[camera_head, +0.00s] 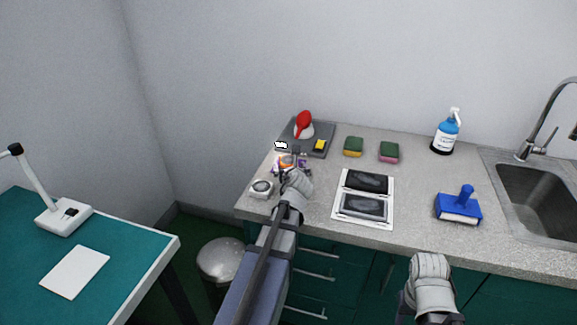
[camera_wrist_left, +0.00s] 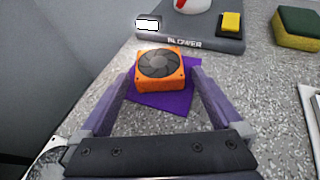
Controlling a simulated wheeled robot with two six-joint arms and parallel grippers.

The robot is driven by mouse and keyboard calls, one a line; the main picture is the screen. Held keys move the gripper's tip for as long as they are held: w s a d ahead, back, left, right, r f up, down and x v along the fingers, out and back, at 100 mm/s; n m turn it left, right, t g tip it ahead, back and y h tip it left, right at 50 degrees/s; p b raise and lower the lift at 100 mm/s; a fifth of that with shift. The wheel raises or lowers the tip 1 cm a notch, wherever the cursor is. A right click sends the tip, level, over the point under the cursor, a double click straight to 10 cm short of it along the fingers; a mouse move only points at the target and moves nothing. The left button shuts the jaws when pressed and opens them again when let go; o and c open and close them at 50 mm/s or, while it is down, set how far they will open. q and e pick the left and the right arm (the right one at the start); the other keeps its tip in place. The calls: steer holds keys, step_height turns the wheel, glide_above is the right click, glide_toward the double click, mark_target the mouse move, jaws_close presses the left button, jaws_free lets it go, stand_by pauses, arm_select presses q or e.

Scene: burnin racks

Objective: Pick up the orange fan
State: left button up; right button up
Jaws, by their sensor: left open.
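The orange fan (camera_wrist_left: 160,70) is a square orange block with a dark round fan face. It lies on a purple mat (camera_wrist_left: 176,101) on the counter in the left wrist view. In the head view my left gripper and wrist partly cover it. My left gripper (camera_wrist_left: 162,78) is open, with one finger on each side of the fan. Small gaps seem to show between the fingers and the fan. In the head view the left gripper (camera_head: 291,168) is at the counter's left end. Of my right arm only grey links show at the bottom; its fingers are not visible.
A grey blower station (camera_wrist_left: 190,39) with a yellow button (camera_wrist_left: 231,22) stands just behind the fan. Two sponges (camera_head: 353,147) (camera_head: 389,152), a white-framed panel (camera_head: 347,222), a blue-handled tool (camera_head: 458,207), a spray bottle (camera_head: 446,135) and a sink (camera_head: 540,195) are to the right.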

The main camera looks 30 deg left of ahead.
arm_select(q)
steer(key=shift+r, duration=0.1)
steer(key=c, duration=1.4)
steer(key=shift+c, duration=0.2)
steer(key=shift+r, duration=0.1)
step_height(320, 180, up, 10)
steer(key=p, duration=1)
